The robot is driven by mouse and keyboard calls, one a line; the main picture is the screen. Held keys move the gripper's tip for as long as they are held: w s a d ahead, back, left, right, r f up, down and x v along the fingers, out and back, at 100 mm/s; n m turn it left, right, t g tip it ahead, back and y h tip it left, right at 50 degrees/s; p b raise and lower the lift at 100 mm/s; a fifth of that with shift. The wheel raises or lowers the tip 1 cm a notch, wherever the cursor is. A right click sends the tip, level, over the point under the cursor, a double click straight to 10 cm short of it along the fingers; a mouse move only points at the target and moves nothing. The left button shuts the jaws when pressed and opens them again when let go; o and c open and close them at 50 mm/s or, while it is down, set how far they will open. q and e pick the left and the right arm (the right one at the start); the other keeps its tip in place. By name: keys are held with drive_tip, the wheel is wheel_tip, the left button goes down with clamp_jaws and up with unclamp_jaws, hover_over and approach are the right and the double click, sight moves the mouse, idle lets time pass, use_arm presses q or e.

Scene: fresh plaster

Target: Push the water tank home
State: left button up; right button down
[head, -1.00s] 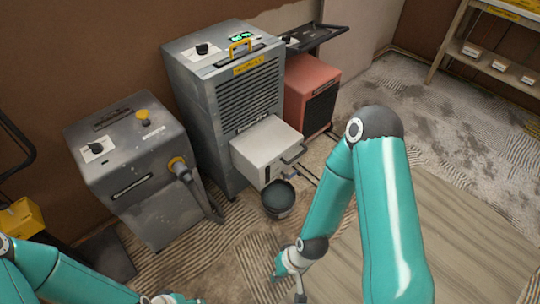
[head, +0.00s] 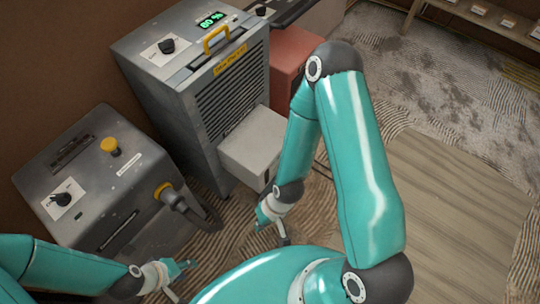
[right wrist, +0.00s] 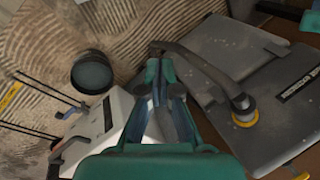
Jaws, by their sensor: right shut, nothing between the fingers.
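The water tank (head: 252,140) is a pale grey-white box. It stands out from the lower front of the grey dehumidifier (head: 190,85). The right wrist view shows the tank (right wrist: 117,103) at lower left, with a dark gauge strip and a handle; part lies behind my gripper. My right gripper (head: 272,222) is shut and empty, in front of and below the tank in the head view. I cannot tell whether it touches the tank. My left gripper (head: 178,277) is low at the bottom left, away from the tank; its jaw state is unclear.
A grey machine (head: 95,190) with a yellow knob and a hose (head: 185,207) stands left of the dehumidifier. A red unit (head: 295,55) stands behind on the right. A dark bucket (right wrist: 92,72) is near the tank's front. Boards (head: 450,190) lie clear at right.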

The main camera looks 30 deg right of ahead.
drive_tip(key=shift+d, duration=0.2)
drive_tip(key=w+d+f+m+b, duration=0.3)
drive_tip(key=d+f+m+b, duration=0.2)
drive_tip(key=d+m+b, duration=0.4)
drive_tip(key=m+t+b, duration=0.8)
drive_tip(key=m+b, duration=1.3)
drive_tip(key=b, duration=0.6)
approach(272, 162)
drive_tip(key=x, duration=0.5)
drive_tip(key=shift+s+a+f, duration=0.15)
drive_tip(key=shift+s+f, duration=0.1)
drive_tip(key=shift+f, duration=0.25)
drive_tip(key=shift+w+a, duration=0.2)
drive_tip(key=shift+w, duration=0.4)
